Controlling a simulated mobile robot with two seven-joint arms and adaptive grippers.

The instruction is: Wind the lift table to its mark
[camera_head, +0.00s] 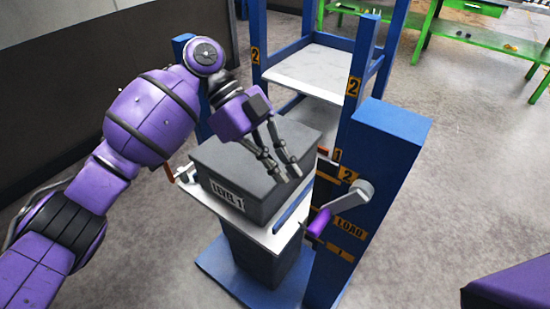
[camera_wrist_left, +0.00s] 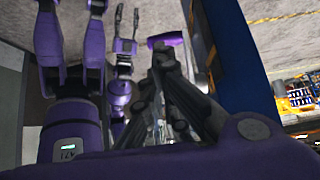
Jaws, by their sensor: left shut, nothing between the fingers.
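The lift table (camera_head: 275,240) has a white top and carries a dark grey block (camera_head: 250,165) labelled "LEVEL 1". Beside it stands a blue post (camera_head: 395,150) with yellow plates marked "1", "2" and "LOAD". A grey crank arm (camera_head: 350,196) on the post has a purple handle (camera_head: 319,222), also in the left wrist view (camera_wrist_left: 165,40). My left gripper (camera_head: 284,172) is shut and empty, in front of the block in the picture and up-left of the handle. My right gripper (camera_wrist_left: 126,27) shows open and empty in the left wrist view. I cannot tell which mark the table meets.
Behind the lift table stands a blue rack (camera_head: 256,35) with a white shelf (camera_head: 312,72). Green benches (camera_head: 480,45) stand at the far right. A dark wall (camera_head: 70,100) runs along the left. The grey floor (camera_head: 460,170) right of the post is clear.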

